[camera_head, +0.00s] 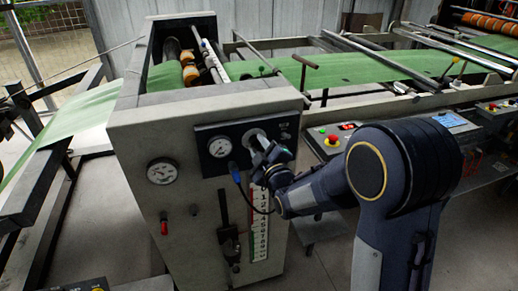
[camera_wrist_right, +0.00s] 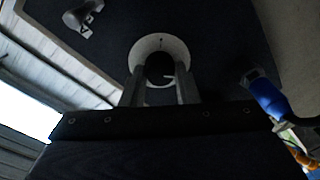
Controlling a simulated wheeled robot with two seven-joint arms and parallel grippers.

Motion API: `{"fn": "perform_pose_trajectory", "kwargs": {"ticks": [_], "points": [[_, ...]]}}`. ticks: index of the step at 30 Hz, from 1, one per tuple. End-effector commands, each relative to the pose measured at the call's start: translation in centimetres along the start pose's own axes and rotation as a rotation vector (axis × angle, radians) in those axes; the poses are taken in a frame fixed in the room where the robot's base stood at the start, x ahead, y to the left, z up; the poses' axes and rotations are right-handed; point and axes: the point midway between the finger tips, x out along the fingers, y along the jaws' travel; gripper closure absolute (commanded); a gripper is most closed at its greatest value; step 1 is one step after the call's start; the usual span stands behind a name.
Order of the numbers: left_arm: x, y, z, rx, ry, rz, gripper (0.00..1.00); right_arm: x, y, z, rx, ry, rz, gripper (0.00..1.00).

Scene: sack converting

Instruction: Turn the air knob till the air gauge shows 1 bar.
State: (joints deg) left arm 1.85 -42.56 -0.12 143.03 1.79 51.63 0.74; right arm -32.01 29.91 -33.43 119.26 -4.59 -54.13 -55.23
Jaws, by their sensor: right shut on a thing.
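The air knob shows in the right wrist view as a dark round knob (camera_wrist_right: 159,67) in front of a pale disc (camera_wrist_right: 160,42) on a dark panel. My right gripper (camera_head: 259,143) reaches the panel from the right and is shut on the knob, one finger on each side in the right wrist view (camera_wrist_right: 160,80). In the head view the gripper hides most of the knob. A white-faced gauge (camera_head: 220,147) sits just left of the knob on the same panel; its needle is too small to read. My left gripper is not in view.
A second gauge (camera_head: 162,171) is lower left on the grey machine housing (camera_head: 135,135). Green web (camera_head: 370,68) runs behind.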

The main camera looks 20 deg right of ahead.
Motion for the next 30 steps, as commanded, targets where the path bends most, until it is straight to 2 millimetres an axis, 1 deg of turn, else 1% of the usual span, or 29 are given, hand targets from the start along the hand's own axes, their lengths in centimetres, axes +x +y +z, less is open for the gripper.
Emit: {"fn": "perform_pose_trajectory", "kwargs": {"ticks": [1,8,21,30], "points": [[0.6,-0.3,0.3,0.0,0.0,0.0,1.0,0.0,-0.2,0.2,0.02,0.001,0.003,0.95],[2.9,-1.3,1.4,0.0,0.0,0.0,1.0,0.0,-0.5,0.4,0.171,0.008,0.013,0.95],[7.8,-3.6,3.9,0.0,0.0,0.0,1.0,0.0,-0.6,0.5,0.584,0.024,0.035,0.95],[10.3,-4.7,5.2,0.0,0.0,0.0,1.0,0.0,-0.5,0.3,0.85,0.033,0.048,0.95]]}}
